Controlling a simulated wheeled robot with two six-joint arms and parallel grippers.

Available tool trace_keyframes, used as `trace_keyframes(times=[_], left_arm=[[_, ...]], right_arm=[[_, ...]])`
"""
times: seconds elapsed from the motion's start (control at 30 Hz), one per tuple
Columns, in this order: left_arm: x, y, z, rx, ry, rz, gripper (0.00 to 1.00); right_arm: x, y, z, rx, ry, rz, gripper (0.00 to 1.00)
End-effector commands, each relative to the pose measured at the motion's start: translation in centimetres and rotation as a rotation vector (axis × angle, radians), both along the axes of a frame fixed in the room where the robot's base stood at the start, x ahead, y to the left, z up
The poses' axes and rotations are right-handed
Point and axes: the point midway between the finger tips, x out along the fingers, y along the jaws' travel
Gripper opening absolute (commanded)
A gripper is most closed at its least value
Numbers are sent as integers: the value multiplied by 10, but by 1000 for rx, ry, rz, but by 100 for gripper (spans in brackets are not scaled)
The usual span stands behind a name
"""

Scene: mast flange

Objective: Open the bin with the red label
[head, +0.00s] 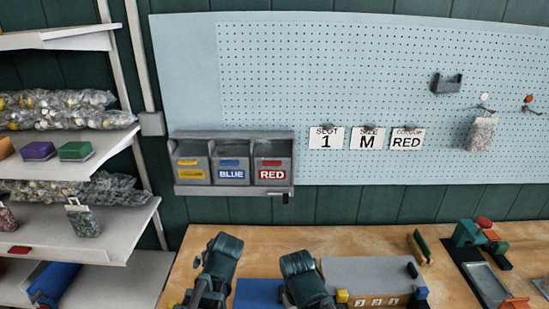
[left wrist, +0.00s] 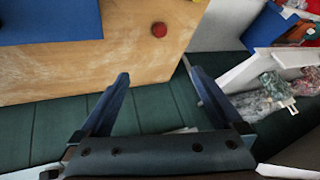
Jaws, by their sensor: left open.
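The bin with the red label (head: 273,171) is the rightmost of three grey bins in a wall rack (head: 240,190) in the head view. Its front reads RED and stands level with its neighbours, with a dark space above it. The blue-labelled bin (head: 231,170) is in the middle and the yellow-labelled bin (head: 192,170) is on the left. My left gripper (left wrist: 158,77) is open and empty in the left wrist view, over the gap beside the wooden bench; the bins do not show there. My right gripper does not show.
A wooden bench (head: 350,240) stands below the rack, with a grey box (head: 370,268) and a green tool (head: 468,235) on it. Shelves (head: 100,215) with bagged goods stand at left. Cards reading 1, M and RED (head: 406,139) hang on the pegboard.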

Motion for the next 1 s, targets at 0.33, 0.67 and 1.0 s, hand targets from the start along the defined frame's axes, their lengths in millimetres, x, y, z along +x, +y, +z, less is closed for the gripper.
trace_keyframes(times=[0.33, 0.67, 1.0], left_arm=[[109, -60, 126, 100, -735, -96, 100], [131, -166, 182, -35, -1017, -385, 100], [133, -176, 184, -53, -1030, -414, 100]], right_arm=[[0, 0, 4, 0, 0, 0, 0], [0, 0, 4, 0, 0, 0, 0], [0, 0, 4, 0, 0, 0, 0]])
